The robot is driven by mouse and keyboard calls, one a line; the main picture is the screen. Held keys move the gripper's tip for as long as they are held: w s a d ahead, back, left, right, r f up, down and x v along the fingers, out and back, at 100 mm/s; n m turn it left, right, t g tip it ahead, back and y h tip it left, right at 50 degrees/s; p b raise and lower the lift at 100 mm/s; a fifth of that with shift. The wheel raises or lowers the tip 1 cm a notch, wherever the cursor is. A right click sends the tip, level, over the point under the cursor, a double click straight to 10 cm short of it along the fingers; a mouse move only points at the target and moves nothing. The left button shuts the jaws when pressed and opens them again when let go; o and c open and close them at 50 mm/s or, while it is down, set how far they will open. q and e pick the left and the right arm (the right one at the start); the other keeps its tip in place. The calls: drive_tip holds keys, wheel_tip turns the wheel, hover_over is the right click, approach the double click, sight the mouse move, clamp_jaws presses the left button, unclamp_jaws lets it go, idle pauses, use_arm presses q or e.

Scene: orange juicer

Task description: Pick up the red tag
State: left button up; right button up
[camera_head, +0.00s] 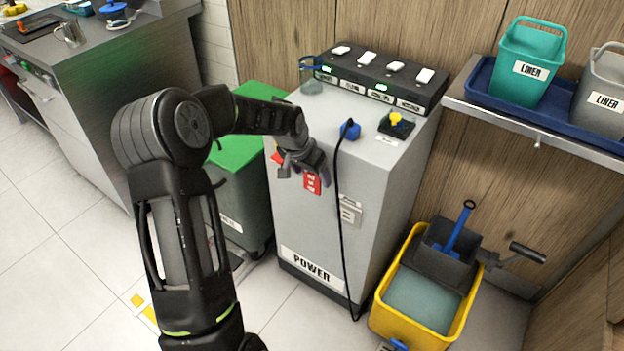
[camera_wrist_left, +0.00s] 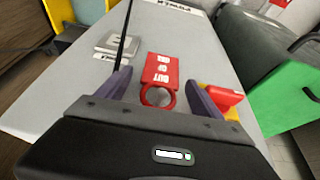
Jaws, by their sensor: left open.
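The red tag (camera_head: 312,183) with white lettering is on the front of the grey power cabinet (camera_head: 290,220). In the left wrist view the tag (camera_wrist_left: 161,68) shows with a red ring at its near end. My left gripper (camera_head: 304,168) is open just in front of the cabinet, by the tag's upper end. In the left wrist view its two dark fingers (camera_wrist_left: 158,86) stand on either side of the tag's ring, with gaps on both sides. Nothing is held. My right gripper is not in view.
A red and yellow part (camera_wrist_left: 222,97) is close beside the right finger. A black cable (camera_head: 340,220) hangs down the cabinet front beside a grey panel (camera_head: 350,208). A green-lidded bin (camera_head: 238,145) stands left, a yellow mop bucket (camera_head: 400,325) right.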

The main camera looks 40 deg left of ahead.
use_arm(q)
drive_tip(key=shift+w+f, duration=0.3)
drive_tip(key=shift+f, duration=0.35)
drive_tip(key=shift+c, duration=0.2)
drive_tip(key=c, duration=1.4)
